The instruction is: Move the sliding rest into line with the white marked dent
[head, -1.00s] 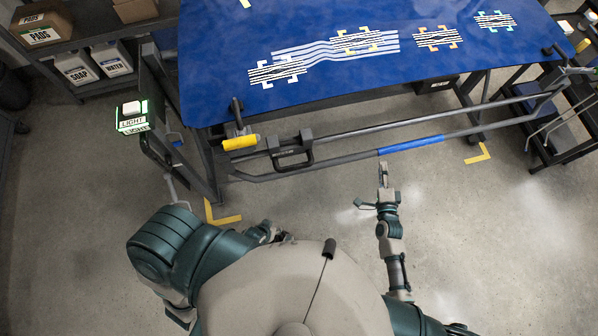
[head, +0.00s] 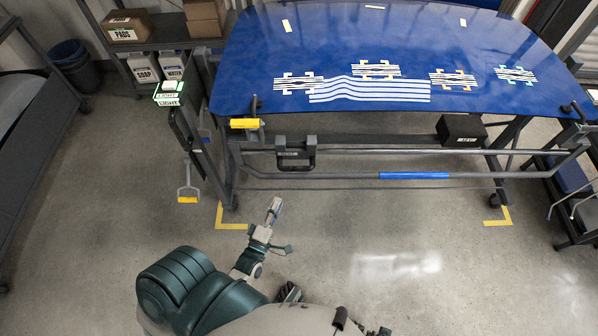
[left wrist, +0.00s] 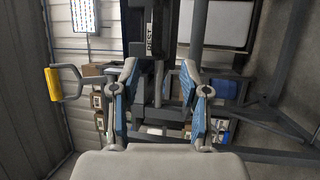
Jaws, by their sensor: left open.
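The sliding rest (head: 296,153) is a dark block with a loop handle on the rail along the table's front. It is near the rail's left end, roughly below the white-marked dent (head: 299,84); exact alignment cannot be told. That dent is a striped patch with white corner marks on the blue panel. My left gripper (head: 275,206) is open and empty, in front of and below the rest, apart from it. In the left wrist view the open fingers (left wrist: 157,95) frame the labelled rest (left wrist: 149,28) farther off.
Other dents have yellow (head: 376,69), orange (head: 453,79) and teal (head: 515,74) marks. The lower bar has a blue sleeve (head: 413,176). A yellow-handled part (head: 244,123) stands left of the rest. A lamp stand (head: 168,96) is farther left. The floor in front is open.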

